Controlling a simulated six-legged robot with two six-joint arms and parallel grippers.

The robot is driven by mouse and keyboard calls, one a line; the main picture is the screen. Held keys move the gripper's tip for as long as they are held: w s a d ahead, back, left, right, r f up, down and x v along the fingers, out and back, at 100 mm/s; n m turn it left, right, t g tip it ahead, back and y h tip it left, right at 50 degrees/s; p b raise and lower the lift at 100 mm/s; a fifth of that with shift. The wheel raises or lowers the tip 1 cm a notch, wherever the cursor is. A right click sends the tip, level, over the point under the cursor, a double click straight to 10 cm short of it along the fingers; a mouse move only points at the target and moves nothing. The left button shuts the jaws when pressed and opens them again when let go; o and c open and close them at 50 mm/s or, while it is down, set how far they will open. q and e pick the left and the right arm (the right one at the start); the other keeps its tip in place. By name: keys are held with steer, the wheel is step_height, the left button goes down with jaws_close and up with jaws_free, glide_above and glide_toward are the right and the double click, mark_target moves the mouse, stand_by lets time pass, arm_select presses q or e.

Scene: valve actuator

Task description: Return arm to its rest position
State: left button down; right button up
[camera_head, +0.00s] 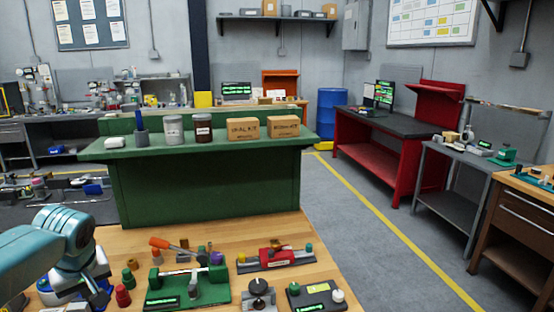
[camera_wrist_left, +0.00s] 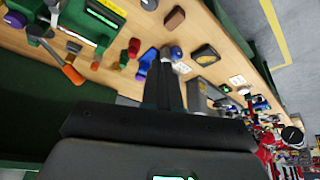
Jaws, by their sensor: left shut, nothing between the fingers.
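My left arm comes in from the left in the head view, its teal and grey links bent down over the wooden workbench (camera_head: 220,240). My left gripper (camera_head: 98,294) is low at the bench's left front, left of the red knob piece (camera_head: 122,296) and the green fixture (camera_head: 190,288). In the left wrist view, the dark fingers of the gripper (camera_wrist_left: 163,62) are together with nothing between them. Small blue parts (camera_wrist_left: 146,62) show close beside the fingertips; I cannot tell whether they touch. My right gripper is in neither view.
A red fixture (camera_head: 276,257), a black-knobbed gauge (camera_head: 259,291) and a dark box (camera_head: 316,297) stand to the right. A green shelf (camera_head: 150,150) with jars and boxes rises behind. Bare wood shows between shelf and fixtures.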

arm_select(q)
steer(key=s+d+f+m+h, duration=0.1)
steer(key=d+f+m+h, duration=0.1)
steer(key=d+f, duration=0.55)
steer(key=d+f+m+g+h, duration=0.15)
steer(key=d+f, duration=0.35)
steer(key=f, duration=0.6)
steer(key=s+d+f+m+h, duration=0.1)
steer(key=d+f+m+h, duration=0.1)
steer(key=d+f, duration=0.55)
steer(key=s+d+f, duration=0.3)
steer(key=s+f, duration=0.1)
steer(key=s, duration=0.2)
steer(key=s+d+f+m+g+h, duration=0.1)
steer(key=s+d+f, duration=0.2)
steer(key=s+f, duration=0.2)
steer(key=s+d+f+m+h, duration=0.1)
steer(key=s+d+f, duration=0.2)
steer(key=s+f, duration=0.2)
steer(key=s, duration=0.3)
steer(key=shift+d, duration=0.4)
steer(key=shift+a, duration=0.2)
